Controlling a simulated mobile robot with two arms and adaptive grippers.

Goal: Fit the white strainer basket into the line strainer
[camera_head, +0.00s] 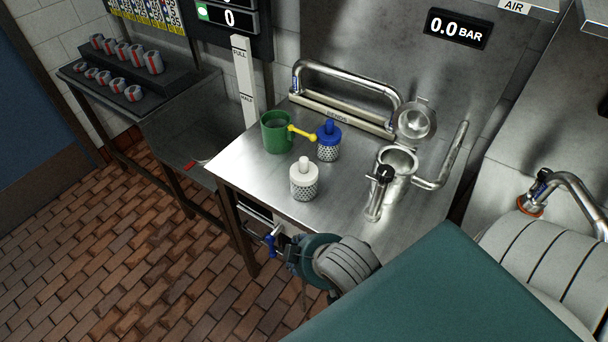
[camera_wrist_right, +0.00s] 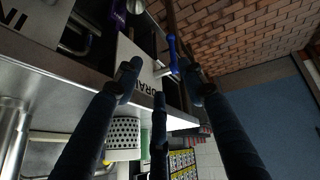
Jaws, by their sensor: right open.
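The white strainer basket (camera_head: 304,182) stands upright on the steel bench, knob up, near its front left edge. Its perforated wall also shows in the right wrist view (camera_wrist_right: 124,136). The line strainer (camera_head: 398,162) is on the right of the bench, its round mouth open, with a round metal lid (camera_head: 416,120) swung up behind it. My right gripper (camera_head: 287,251) is low at the bench's front, below the white basket. Its fingers are spread in the right wrist view (camera_wrist_right: 160,78), with a blue valve lever (camera_wrist_right: 173,52) near the fingertips. My left gripper is out of view.
A blue strainer basket (camera_head: 328,142) stands behind the white one. A green mug (camera_head: 277,133) with a yellow-handled tool is at its left. The blue lever (camera_head: 271,240) sticks out below the bench front. The gauge (camera_head: 457,28) reads 0.0 bar.

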